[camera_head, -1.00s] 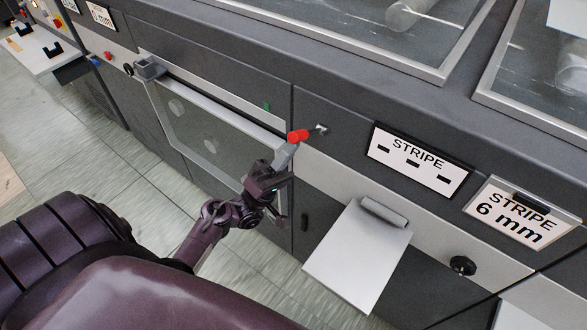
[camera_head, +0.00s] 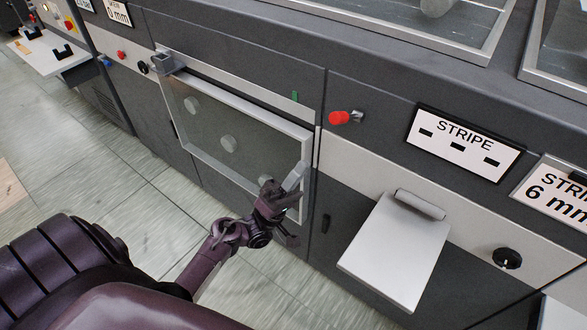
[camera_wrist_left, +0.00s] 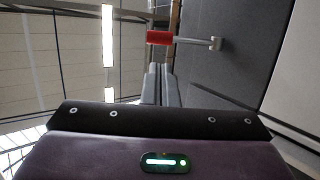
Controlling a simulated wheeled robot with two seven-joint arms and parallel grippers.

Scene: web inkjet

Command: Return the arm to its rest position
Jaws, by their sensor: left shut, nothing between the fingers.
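My left arm comes in from the lower left of the head view. Its gripper (camera_head: 300,176) is shut and empty, in front of the right edge of a clear-windowed panel (camera_head: 215,130). The silver fingers also show closed together in the left wrist view (camera_wrist_left: 161,85). A red-tipped lever (camera_head: 340,118) sticks out of the dark machine front, up and to the right of the fingertips and apart from them. It also shows beyond the fingertips in the left wrist view (camera_wrist_left: 160,37). My right gripper is not in view.
A white shelf (camera_head: 390,255) juts out from the machine to the right of my gripper. A black knob (camera_head: 507,258) and a STRIPE sign (camera_head: 465,142) are farther right. The tiled floor (camera_head: 110,165) to the left is clear.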

